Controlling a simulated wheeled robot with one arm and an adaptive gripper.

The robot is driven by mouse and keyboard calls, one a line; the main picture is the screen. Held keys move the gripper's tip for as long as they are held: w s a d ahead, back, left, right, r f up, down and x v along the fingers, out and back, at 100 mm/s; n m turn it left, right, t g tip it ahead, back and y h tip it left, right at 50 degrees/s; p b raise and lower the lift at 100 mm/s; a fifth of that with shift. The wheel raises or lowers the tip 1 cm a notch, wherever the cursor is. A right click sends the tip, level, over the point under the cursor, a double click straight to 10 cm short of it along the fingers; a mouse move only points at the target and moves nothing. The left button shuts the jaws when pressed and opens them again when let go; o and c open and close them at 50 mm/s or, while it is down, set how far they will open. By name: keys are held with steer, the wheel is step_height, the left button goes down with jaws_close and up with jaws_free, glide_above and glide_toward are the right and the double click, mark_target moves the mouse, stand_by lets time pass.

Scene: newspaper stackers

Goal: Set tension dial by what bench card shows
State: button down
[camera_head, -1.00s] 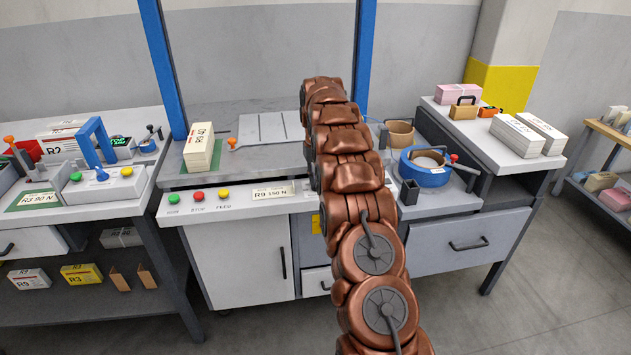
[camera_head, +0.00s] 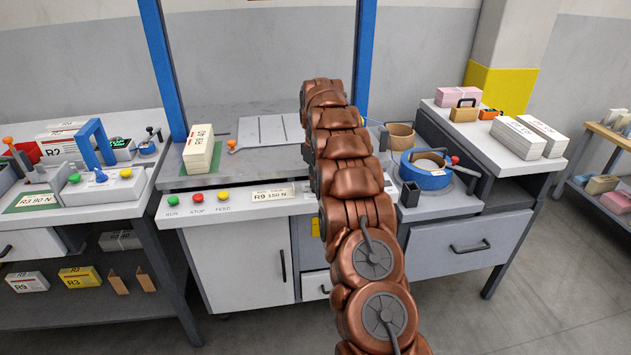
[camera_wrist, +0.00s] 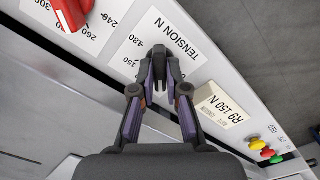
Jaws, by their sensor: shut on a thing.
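The bench card (camera_head: 272,195) on the front of the middle bench reads R9 150 N. It also shows in the wrist view (camera_wrist: 222,107). There, a TENSION N label (camera_wrist: 172,36) is printed on the white panel beside printed scale numbers. A red knob (camera_wrist: 70,12) with a white mark sits at the top left, partly cut off, with numbers around it. My gripper (camera_wrist: 160,62) has its fingertips together over the panel near the label, apart from the red knob. In the head view my arm hides the gripper and dial.
Green, red and yellow buttons (camera_head: 197,197) line the bench front. A paper stack (camera_head: 201,150) stands on the bench top. A blue strap reel (camera_head: 425,172) is at its right. A left bench carries a R3 90 N card (camera_head: 36,202). Paper bundles (camera_head: 520,137) lie on the right.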

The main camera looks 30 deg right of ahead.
steer(key=shift+w+r, duration=0.15)
steer(key=shift+r, duration=0.05)
steer(key=c, duration=1.2)
jaws_free()
steer(key=shift+f, duration=0.15)
steer(key=shift+r, duration=3.7)
